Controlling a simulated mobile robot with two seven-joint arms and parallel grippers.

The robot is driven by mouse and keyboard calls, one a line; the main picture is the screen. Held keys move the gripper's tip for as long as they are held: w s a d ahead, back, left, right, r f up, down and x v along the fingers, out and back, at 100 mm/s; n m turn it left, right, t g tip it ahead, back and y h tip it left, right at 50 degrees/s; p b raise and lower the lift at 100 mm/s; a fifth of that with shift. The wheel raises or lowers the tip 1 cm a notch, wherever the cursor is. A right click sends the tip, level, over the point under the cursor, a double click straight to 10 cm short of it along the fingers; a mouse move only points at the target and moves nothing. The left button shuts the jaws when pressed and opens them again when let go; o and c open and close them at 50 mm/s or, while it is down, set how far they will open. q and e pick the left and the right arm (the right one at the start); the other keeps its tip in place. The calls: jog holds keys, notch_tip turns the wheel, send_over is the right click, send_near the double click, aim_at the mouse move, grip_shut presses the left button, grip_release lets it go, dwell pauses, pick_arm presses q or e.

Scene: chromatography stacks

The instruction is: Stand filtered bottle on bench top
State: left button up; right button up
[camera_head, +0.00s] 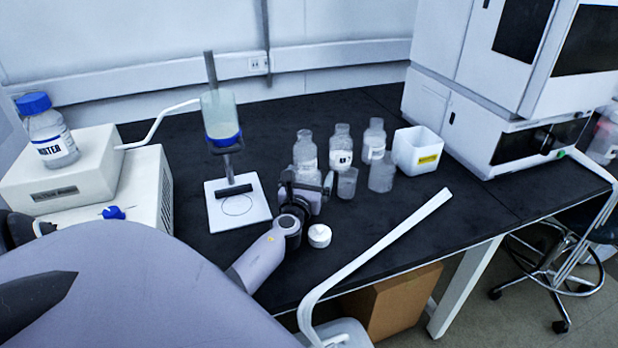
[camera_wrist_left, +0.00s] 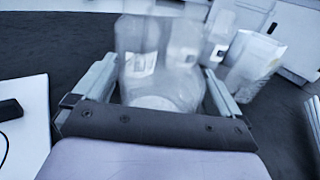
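A clear bottle (camera_head: 305,148) with a white label stands at my left gripper (camera_head: 307,187) in the head view. In the left wrist view the same bottle (camera_wrist_left: 158,65) fills the gap between the fingers of my left gripper (camera_wrist_left: 160,85), which appear to press on both sides. Its base is hidden by the gripper in the head view, so I cannot tell whether it touches the black bench top (camera_head: 420,195). My right gripper is not in view.
Several clear bottles and beakers (camera_head: 341,148) stand just right of the gripper, near a white bin (camera_head: 418,150). A stand (camera_head: 237,213) with a blue-banded vessel (camera_head: 220,118) is to the left. A white cap (camera_head: 319,236) lies in front.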

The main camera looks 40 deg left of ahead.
pick_arm(q)
jog(key=shift+r, duration=0.1)
jog(key=shift+r+p, duration=0.2)
jog(key=shift+p, duration=0.1)
jog(key=v, duration=1.2)
jog(key=shift+p, duration=0.35)
